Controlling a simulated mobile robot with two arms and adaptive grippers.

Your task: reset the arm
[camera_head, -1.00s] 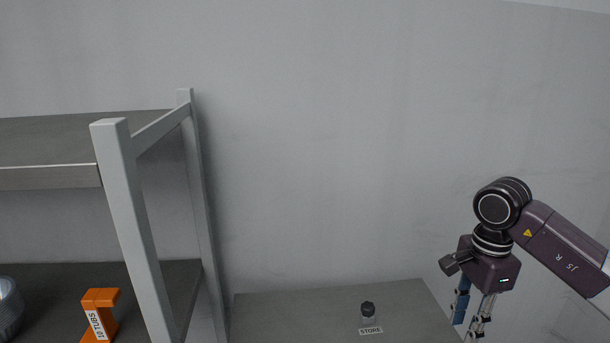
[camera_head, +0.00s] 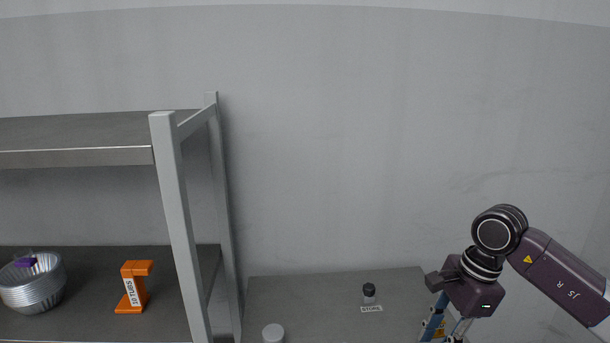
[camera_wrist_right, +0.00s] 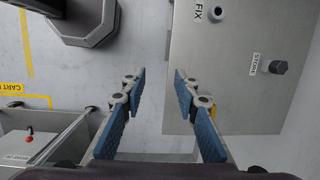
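My right gripper (camera_wrist_right: 158,85) is open and empty in the right wrist view, its blue finger pads apart with grey floor and a table edge beyond them. In the head view the right gripper (camera_head: 440,330) hangs from the right arm at the lower right, beside the right end of a grey table (camera_head: 310,300), its tips cut off by the frame. My left arm and gripper are not in view.
At left, a shelf (camera_head: 85,290) holds a stack of metal tubs (camera_head: 35,290) and an orange "10 TUBS" piece (camera_head: 135,287).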

